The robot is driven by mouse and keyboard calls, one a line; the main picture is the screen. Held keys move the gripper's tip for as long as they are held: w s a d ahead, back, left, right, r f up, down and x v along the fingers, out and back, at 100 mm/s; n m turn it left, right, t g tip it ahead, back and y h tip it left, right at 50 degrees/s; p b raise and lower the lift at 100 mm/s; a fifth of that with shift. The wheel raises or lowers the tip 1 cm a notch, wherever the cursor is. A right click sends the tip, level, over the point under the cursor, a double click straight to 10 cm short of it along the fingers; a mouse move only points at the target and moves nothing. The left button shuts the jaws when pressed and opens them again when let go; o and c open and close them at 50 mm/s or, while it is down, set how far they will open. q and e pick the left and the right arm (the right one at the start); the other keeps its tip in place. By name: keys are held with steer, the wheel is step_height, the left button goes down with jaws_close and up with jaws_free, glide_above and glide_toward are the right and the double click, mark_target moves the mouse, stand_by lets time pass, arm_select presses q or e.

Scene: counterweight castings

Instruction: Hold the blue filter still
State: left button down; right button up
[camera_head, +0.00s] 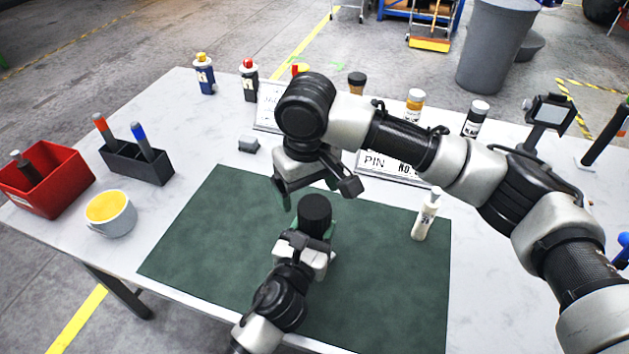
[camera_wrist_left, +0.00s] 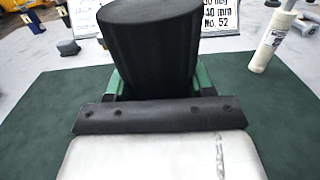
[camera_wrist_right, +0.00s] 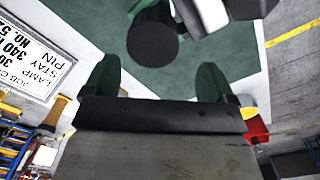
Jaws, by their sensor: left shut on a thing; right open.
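A dark, nearly black cylinder (camera_head: 315,208) stands over the green mat (camera_head: 205,245); no blue shows on it. My left gripper (camera_head: 308,238) is shut on it, with green fingers on both its sides in the left wrist view, where the cylinder (camera_wrist_left: 150,50) fills the upper middle. My right gripper (camera_head: 308,190) is open above and just behind the cylinder in the head view. In the right wrist view the cylinder's round end (camera_wrist_right: 152,44) shows beyond the open, empty fingers (camera_wrist_right: 158,80). The cylinder's lower part is hidden.
A white bottle (camera_head: 426,215) stands on the mat's right side. A red bin (camera_head: 45,190), a dark pen holder (camera_head: 137,163) and a yellow-lined cup (camera_head: 111,214) stand at left. Bottles and sign plates (camera_head: 395,170) line the back. The mat's left part is clear.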

mark_target(315, 206)
steer(key=n, duration=0.6)
steer(key=shift+d+r+n, duration=0.1)
steer(key=shift+r+n, duration=0.1)
steer(key=shift+n, duration=0.2)
steer(key=n, duration=0.4)
steer(key=shift+d+r, duration=0.1)
steer(key=n, duration=0.6)
steer(key=shift+d+r, duration=0.15)
steer(key=shift+d, duration=0.05)
steer(key=n, duration=0.5)
steer(key=shift+d+r, duration=0.1)
steer(key=shift+d, duration=0.05)
steer(key=shift+f, duration=4.05)
